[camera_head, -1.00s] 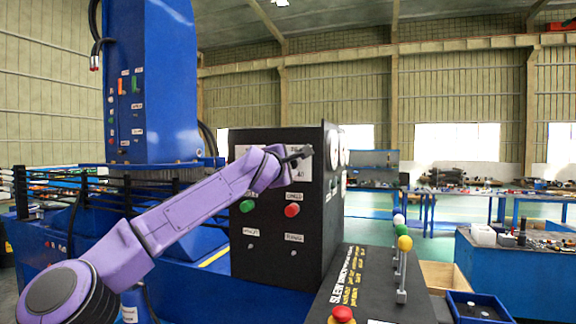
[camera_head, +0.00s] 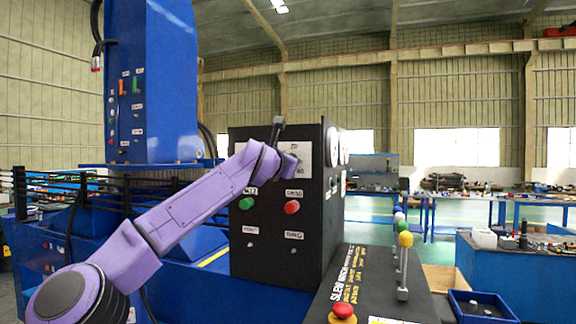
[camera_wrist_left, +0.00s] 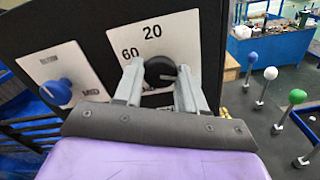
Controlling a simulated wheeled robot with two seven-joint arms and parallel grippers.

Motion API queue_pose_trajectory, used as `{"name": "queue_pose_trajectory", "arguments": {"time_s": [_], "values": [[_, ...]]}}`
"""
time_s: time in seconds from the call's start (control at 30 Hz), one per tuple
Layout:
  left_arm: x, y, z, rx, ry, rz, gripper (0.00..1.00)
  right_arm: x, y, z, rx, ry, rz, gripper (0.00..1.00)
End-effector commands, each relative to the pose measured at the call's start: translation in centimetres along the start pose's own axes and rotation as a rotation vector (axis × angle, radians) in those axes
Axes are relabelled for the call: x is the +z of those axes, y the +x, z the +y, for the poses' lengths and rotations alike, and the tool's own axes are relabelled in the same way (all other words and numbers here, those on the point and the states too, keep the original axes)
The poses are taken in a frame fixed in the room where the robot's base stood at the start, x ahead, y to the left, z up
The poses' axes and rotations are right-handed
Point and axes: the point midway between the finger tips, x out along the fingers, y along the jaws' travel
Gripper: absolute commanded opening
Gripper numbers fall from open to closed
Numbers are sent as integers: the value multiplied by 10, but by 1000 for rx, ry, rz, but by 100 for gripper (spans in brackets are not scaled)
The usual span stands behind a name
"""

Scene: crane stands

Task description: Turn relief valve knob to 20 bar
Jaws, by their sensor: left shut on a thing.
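The relief valve knob (camera_wrist_left: 160,71) is a round black knob on a white dial plate (camera_wrist_left: 186,32) in the left wrist view. The plate reads 20 above the knob and 60 to its upper left. A small light mark shows on the knob's lower right side. My left gripper (camera_wrist_left: 159,74) has one finger on each side of the knob and is shut on it. In the head view the plate (camera_head: 302,152) is partly covered by my left wrist, and the knob is hidden. My right gripper is not in view.
A blue knob (camera_wrist_left: 57,91) sits on a plate left of the dial. Below the dial, the black control box has a green button (camera_head: 246,203) and a red button (camera_head: 292,207). Ball-topped levers, including a yellow one (camera_head: 405,239), stand to the right by a red button (camera_head: 343,310).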

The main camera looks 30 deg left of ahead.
Motion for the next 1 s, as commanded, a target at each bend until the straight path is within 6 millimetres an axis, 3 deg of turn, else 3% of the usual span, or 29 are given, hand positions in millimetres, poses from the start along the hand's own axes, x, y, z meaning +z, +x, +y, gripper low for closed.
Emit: {"name": "queue_pose_trajectory", "arguments": {"time_s": [0.5,1.0], "values": [[3,-1,2,3,-348,-10,10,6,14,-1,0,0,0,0],[5,-2,3,3,-423,-11,10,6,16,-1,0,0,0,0]]}}
